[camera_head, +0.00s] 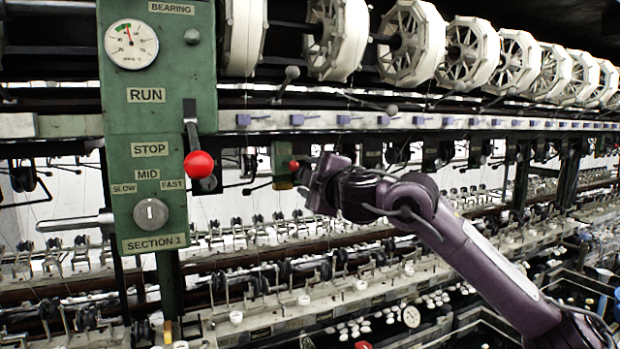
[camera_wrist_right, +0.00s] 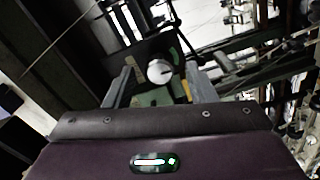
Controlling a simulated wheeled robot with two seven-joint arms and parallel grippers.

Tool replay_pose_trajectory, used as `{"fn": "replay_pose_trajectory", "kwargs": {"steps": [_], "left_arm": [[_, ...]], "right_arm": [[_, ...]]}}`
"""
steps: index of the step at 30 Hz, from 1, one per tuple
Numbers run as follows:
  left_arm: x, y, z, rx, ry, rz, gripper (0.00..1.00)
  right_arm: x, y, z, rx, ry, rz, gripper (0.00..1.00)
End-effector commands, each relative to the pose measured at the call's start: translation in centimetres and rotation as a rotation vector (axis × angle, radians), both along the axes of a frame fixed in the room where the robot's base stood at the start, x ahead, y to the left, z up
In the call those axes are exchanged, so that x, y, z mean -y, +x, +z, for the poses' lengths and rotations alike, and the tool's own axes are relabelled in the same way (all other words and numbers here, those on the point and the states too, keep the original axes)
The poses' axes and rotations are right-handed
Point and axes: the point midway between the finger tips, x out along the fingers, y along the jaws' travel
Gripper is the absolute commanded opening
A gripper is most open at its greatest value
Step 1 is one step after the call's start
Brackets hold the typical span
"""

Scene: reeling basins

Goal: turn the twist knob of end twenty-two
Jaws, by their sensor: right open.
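A round silver knob (camera_wrist_right: 159,71) sits on a small dark and green plate in the right wrist view. It lies between the two fingers of my right gripper (camera_wrist_right: 160,82), near their tips, and the fingers stand apart with gaps at its sides. I cannot tell whether they touch it. In the head view my right gripper (camera_head: 318,184) is beside a small green box (camera_head: 283,165) under the rail. My left gripper is out of view.
A green control panel (camera_head: 148,110) stands at the left, with a red-ball lever (camera_head: 198,165) and a grey dial (camera_head: 151,215). White reels (camera_head: 470,52) line the top. A pale rail (camera_head: 360,119) runs across above the gripper. Basins and thread guides fill the area below.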

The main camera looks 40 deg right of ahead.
Motion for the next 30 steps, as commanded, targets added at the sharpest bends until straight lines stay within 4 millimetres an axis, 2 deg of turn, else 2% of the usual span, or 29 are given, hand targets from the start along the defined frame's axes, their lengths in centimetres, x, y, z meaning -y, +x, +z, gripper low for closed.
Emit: {"fn": "replay_pose_trajectory", "kwargs": {"steps": [7,15,19,24,30], "left_arm": [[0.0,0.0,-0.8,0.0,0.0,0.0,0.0],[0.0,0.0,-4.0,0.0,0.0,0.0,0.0],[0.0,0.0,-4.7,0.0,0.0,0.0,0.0],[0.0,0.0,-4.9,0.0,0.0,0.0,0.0],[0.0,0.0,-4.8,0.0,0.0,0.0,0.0]], "right_arm": [[-0.2,-0.8,-0.2,0.001,-0.003,-0.001,0.51],[-1.6,-5.1,-0.5,0.003,-0.006,-0.001,0.51],[-2.1,-6.7,-0.3,0.002,-0.004,0.0,0.51],[-2.3,-7.5,-0.1,-0.001,-0.001,-0.001,0.51],[-2.3,-7.5,0.0,0.0,0.0,0.0,0.51]]}}
